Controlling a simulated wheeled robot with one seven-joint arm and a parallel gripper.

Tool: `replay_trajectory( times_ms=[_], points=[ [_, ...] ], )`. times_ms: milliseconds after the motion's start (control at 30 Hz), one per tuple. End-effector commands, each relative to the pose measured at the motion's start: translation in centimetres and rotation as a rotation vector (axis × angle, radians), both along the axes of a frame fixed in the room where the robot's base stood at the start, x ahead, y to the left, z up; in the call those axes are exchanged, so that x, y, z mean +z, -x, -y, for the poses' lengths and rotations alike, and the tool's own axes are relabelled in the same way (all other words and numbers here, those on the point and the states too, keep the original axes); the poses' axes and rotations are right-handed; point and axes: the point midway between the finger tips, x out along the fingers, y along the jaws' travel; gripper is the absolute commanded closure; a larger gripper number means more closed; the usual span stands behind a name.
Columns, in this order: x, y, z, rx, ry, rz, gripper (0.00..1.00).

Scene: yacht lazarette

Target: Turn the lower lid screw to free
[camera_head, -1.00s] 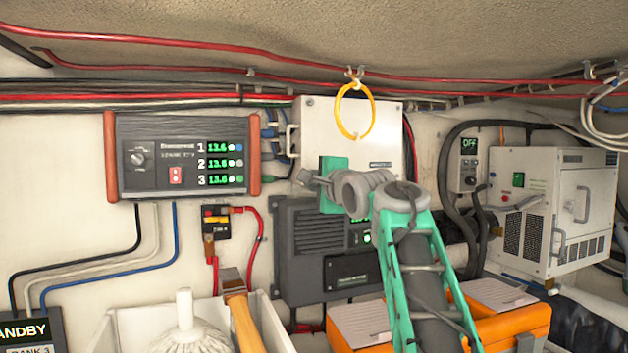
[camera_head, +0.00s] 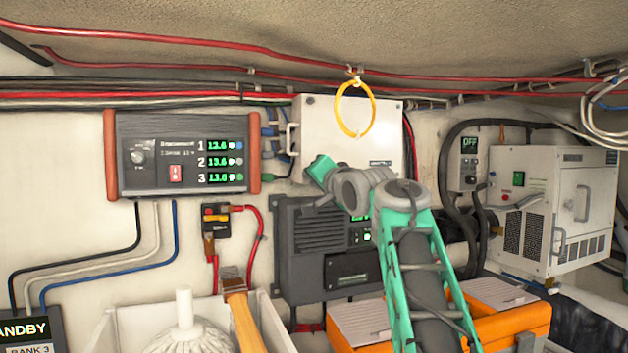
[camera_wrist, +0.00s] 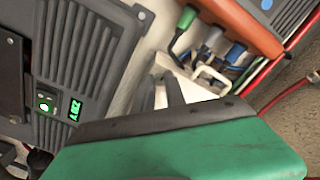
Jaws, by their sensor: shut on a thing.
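A white box (camera_head: 335,130) with a flat lid is on the wall in the head view. One screw (camera_head: 309,101) shows at its upper left corner. The lower lid screw is not visible; my gripper hides the lower left part of the lid. My gripper's green body (camera_head: 320,168) is tilted in front of that part. In the wrist view the grey fingers (camera_wrist: 168,90) reach past the green body towards the white box. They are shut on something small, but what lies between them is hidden.
A yellow ring (camera_head: 355,110) hangs before the box, above my arm. A dark grey charger (camera_head: 310,240) is just below, and a black panel (camera_head: 180,155) with cables is to the left. An orange case (camera_head: 510,315) stands below right. A handle (camera_head: 292,140) is on the box's left side.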

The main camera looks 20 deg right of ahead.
Motion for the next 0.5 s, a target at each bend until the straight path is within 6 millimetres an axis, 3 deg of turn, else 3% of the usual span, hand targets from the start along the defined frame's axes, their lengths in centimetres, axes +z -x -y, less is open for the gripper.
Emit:
replay_trajectory(
  times_ms=[500],
  points=[
    [-0.07, -0.03, -0.02, 0.001, 0.059, -0.002, 1.00]
  ],
)
